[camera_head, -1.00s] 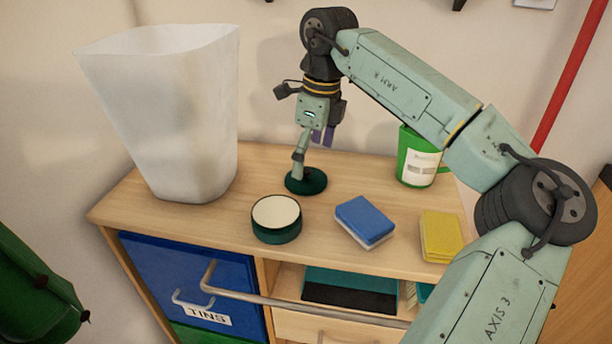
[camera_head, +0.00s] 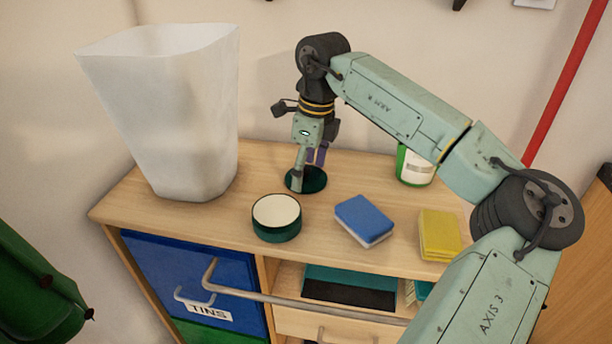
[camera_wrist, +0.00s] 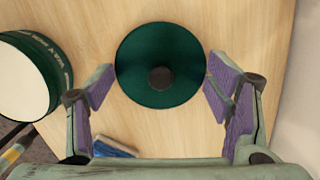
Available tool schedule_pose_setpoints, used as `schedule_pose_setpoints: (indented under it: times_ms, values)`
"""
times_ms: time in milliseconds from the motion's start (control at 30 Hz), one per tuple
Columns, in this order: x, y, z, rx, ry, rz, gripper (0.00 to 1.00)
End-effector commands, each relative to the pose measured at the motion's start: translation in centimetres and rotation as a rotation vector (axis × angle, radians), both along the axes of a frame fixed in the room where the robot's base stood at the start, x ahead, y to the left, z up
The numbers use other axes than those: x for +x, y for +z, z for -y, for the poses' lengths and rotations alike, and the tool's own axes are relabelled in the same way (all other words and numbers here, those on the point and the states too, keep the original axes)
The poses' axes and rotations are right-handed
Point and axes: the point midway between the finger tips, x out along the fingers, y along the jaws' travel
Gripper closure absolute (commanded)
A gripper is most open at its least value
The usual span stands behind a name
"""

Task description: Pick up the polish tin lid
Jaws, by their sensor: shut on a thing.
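The polish tin lid (camera_head: 314,181) is a dark green disc with a dark knob in its middle. It lies on the wooden cabinet top, and in the wrist view (camera_wrist: 160,50) it fills the space between my fingers. My gripper (camera_head: 306,174) points down over it, with one purple-padded finger against each side of its rim, shut on the lid. I see no clear gap under the lid. The open tin (camera_head: 277,232), green with a cream top, stands apart in front of the lid; it also shows at the left of the wrist view (camera_wrist: 22,82).
A tall white bin (camera_head: 170,110) stands at the back left. A metal rail (camera_head: 300,302) runs along the front.

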Motion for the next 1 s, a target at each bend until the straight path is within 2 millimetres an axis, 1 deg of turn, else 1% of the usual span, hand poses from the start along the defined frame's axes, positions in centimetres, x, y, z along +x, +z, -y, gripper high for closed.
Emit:
schedule_pose_setpoints:
  times_ms: [33,133,367,467,567,800,867,933,1000]
  values:
    - [0.0,0.0,0.0,0.000,0.000,0.000,0.40]
    - [0.0,0.0,0.0,0.000,0.000,0.000,0.47]
    - [0.0,0.1,0.0,0.000,0.000,0.000,0.47]
    - [0.1,0.9,0.0,-0.001,-0.001,0.002,0.47]
    - [0.1,2.5,0.0,-0.001,-0.001,0.003,0.47]
    - [0.0,7.4,0.0,-0.001,-0.001,0.003,0.47]
    - [0.0,8.4,0.0,0.000,0.000,0.002,0.47]
    - [-0.3,9.4,-0.2,-0.001,0.017,0.003,0.47]
    - [-1.2,10.3,-0.7,0.000,0.066,0.005,0.47]
